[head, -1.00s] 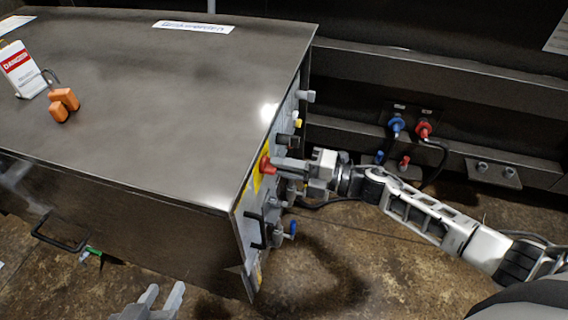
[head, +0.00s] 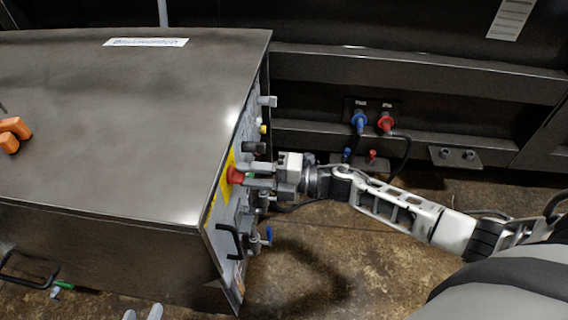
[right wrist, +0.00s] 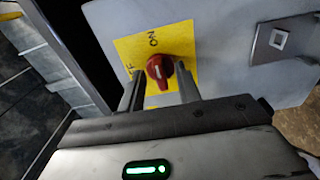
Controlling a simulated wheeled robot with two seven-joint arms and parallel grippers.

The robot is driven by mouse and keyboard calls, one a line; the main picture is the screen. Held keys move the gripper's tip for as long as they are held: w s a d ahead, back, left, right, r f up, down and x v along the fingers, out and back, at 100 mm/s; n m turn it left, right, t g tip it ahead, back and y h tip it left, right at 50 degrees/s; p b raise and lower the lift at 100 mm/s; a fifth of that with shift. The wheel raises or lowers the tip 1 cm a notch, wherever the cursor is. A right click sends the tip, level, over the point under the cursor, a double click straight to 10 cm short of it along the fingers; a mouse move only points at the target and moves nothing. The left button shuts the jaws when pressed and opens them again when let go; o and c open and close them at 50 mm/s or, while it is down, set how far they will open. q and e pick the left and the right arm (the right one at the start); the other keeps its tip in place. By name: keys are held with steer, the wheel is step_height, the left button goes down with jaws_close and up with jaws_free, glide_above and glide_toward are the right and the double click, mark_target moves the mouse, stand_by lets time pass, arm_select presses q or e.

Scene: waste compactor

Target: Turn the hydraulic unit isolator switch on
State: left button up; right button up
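The isolator switch is a red rotary knob (right wrist: 160,68) on a yellow plate (right wrist: 130,48) marked ON, with a partly hidden second label. In the head view the knob (head: 236,175) sits on the cabinet's side panel. My right gripper (right wrist: 160,88) is open, its two fingers apart on either side of the knob with gaps visible; I cannot tell whether they touch it. The right gripper (head: 248,175) reaches the panel from the right in the head view. My left gripper (head: 142,314) shows only two separated fingertips at the bottom edge, empty.
The metal cabinet (head: 120,110) fills the left, with an orange padlock (head: 14,132) on top. Its panel carries several other knobs, a black handle (head: 228,240) and a blue-handled valve (head: 268,236). Blue (head: 360,122) and red (head: 386,122) hose couplings are on the wall behind.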

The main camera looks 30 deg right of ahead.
arm_select(q)
steer(key=shift+f+b, duration=0.1)
steer(key=shift+b, duration=0.4)
arm_select(e)
steer(key=v, duration=1.6)
arm_select(q)
steer(key=shift+f, duration=0.15)
arm_select(e)
steer(key=shift+a, duration=0.15)
arm_select(q)
steer(key=r+p, duration=0.1)
steer(key=p, duration=0.3)
steer(key=shift+a+r, duration=0.2)
steer(key=shift+r, duration=0.15)
arm_select(e)
steer(key=s+a+f+m+h, duration=0.1)
steer(key=s+a+m+h, duration=0.3)
steer(key=m, duration=0.9)
steer(key=s+a+f+m+h, duration=0.2)
steer(key=s+a+m+h, duration=0.2)
steer(key=m, duration=1)
steer(key=a+h, duration=0.3)
steer(key=a, duration=0.2)
steer(key=shift+s+a+f+t+h, duration=0.25)
steer(key=shift+a+t+h, duration=0.05)
steer(key=shift+a, duration=0.1)
arm_select(q)
steer(key=shift+s+g, duration=0.1)
steer(key=shift+g, duration=0.2)
